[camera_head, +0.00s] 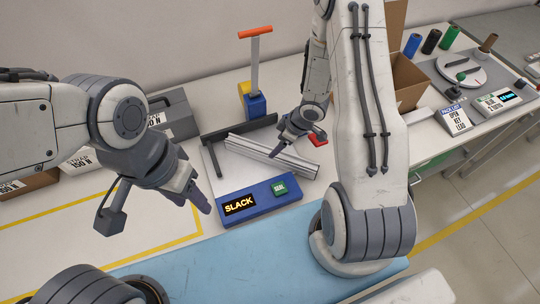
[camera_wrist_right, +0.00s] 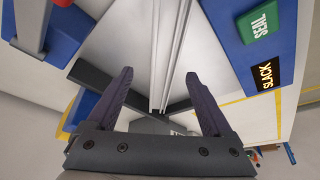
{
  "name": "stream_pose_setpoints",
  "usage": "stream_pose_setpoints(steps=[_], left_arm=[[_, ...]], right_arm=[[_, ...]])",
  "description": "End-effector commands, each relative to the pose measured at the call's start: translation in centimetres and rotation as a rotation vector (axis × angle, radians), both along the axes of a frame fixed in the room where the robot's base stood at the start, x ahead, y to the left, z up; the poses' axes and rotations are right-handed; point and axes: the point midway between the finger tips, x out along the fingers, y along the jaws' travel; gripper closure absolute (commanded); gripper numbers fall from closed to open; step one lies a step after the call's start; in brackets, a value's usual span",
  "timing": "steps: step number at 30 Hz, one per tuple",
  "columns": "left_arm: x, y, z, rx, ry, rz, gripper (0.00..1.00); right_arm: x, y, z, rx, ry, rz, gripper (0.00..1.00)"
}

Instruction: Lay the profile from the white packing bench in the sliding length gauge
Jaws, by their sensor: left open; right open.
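The silver grooved profile (camera_head: 290,160) lies on the pale plate of a blue-framed device (camera_head: 262,205) with a lit SLACK display and a green SEAL button; this looks like the gauge. Dark bars edge the plate at its back and left. My right gripper (camera_head: 277,152) is open above the profile. In the right wrist view its fingers (camera_wrist_right: 160,100) stand on either side of the profile (camera_wrist_right: 167,45), and no grip shows. Whether the profile touches the dark bars cannot be told. My left gripper (camera_head: 205,205) is open and empty, left of the device.
An orange-topped lever (camera_head: 256,65) on a blue base stands behind the device. A blue mat (camera_head: 240,265) lies in front. The yellow-outlined bench area (camera_head: 60,235) at left is clear.

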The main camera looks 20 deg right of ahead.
Motion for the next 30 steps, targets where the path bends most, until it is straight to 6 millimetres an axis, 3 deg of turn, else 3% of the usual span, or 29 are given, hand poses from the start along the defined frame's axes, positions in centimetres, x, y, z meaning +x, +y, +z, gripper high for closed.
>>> stream_pose_setpoints(steps=[16,25,26,30], left_arm=[[0.0,0.0,0.7,0.0,0.0,-0.001,0.5],[0.0,0.0,0.7,0.0,0.0,-0.001,0.5],[0.0,0.0,0.7,0.0,0.0,-0.001,0.5],[0.0,0.0,0.7,0.0,0.0,-0.001,0.5]], right_arm=[[1.2,2.3,-5.4,-0.002,0.002,0.001,0.15],[1.4,2.3,-6.0,-0.003,0.0,0.0,0.15],[1.4,2.3,-6.0,-0.003,0.0,0.0,0.23],[1.4,2.3,-6.0,-0.003,0.0,0.0,0.76]])
